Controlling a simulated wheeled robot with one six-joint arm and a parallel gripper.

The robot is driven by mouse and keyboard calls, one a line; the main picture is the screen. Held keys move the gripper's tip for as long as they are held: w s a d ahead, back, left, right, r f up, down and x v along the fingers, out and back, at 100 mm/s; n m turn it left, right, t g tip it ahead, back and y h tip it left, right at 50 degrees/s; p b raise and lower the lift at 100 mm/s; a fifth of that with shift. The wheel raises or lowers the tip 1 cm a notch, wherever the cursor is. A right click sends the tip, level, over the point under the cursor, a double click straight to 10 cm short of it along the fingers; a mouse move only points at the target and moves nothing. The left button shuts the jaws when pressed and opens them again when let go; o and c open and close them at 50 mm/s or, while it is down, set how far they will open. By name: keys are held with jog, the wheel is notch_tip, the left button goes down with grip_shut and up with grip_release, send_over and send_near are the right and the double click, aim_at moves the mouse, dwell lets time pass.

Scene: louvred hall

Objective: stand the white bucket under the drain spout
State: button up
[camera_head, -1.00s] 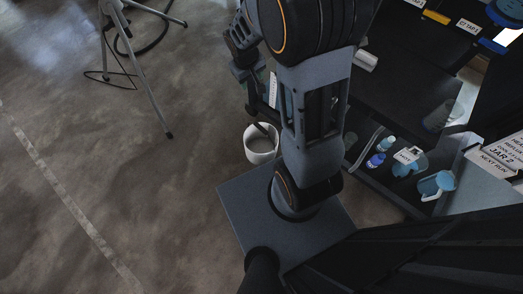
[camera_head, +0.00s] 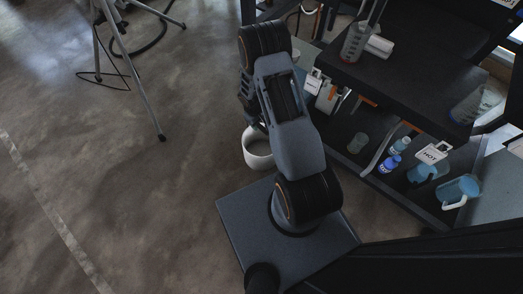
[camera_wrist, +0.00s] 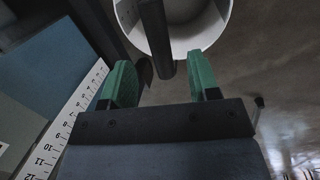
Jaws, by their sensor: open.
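The white bucket (camera_head: 258,158) stands upright on the floor just beyond my base, beside the dark bench. Its open rim and inner wall also show at the top of the wrist view (camera_wrist: 214,24). My gripper (camera_wrist: 163,82) is open, its two green fingers on the near side of the bucket's rim. A dark round bar (camera_wrist: 158,42) runs across the bucket's mouth and ends between the fingers, apparently touching neither. I cannot tell whether it is the bucket's handle or the spout. In the head view my arm hides most of the gripper. No drain spout is clearly identifiable.
A tripod (camera_head: 128,60) with a cable stands upper left. A ruler strip (camera_wrist: 62,125) shows in the wrist view. The left floor is clear.

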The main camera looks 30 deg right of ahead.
aim_at(262, 130)
jog(key=shift+s+d+f+b, duration=0.15)
jog(key=shift+f+b, duration=0.35)
jog(key=shift+f, duration=0.65)
jog(key=shift+d+f+b, duration=0.3)
jog(key=shift+f+b, duration=0.25)
jog(key=shift+f, duration=0.65)
jog(key=shift+s+d+f+b, duration=0.15)
jog(key=shift+f+b, duration=0.35)
jog(key=shift+f, duration=0.65)
jog(key=shift+r, duration=0.1)
grip_shut()
